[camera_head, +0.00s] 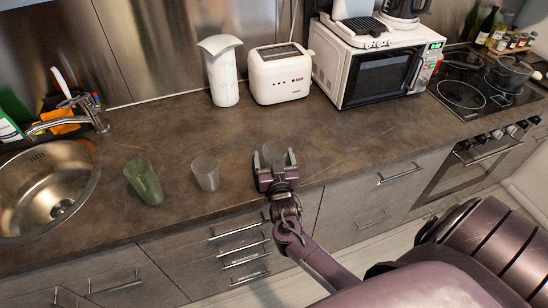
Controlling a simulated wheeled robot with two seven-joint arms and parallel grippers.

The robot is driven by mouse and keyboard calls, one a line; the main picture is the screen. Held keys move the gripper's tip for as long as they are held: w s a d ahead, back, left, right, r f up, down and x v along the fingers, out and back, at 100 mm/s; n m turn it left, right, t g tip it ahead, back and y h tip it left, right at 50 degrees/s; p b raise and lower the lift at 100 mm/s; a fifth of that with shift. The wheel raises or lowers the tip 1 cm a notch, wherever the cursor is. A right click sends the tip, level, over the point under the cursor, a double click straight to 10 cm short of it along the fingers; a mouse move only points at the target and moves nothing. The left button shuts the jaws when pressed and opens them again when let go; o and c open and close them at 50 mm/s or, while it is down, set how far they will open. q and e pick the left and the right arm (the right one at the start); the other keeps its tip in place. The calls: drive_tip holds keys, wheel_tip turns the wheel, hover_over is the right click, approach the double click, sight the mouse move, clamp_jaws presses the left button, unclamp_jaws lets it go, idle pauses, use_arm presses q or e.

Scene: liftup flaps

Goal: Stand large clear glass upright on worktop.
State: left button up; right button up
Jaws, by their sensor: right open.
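A clear glass (274,150) is at the fingers of my right gripper (274,160), near the worktop's front edge. The gripper is open, with one finger on each side of the glass. The gripper hides the lower part of this glass, so I cannot tell whether it touches the worktop (330,140). A second clear glass (205,174) stands on the worktop to the left. A green glass (144,182) stands further left, by the sink. I cannot tell for sure which clear glass is the larger. My left gripper is not in view.
The steel sink (45,190) with its tap is at the left. The hob (470,90) is at the right. The worktop right of my gripper is clear.

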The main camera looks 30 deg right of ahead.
drive_tip(key=shift+s+a+f, duration=0.1)
drive_tip(key=shift+s+a, duration=0.05)
drive_tip(key=shift+s, duration=0.2)
drive_tip(key=b+v, duration=0.1)
drive_tip(key=v, duration=0.6)
drive_tip(key=shift+b, duration=0.3)
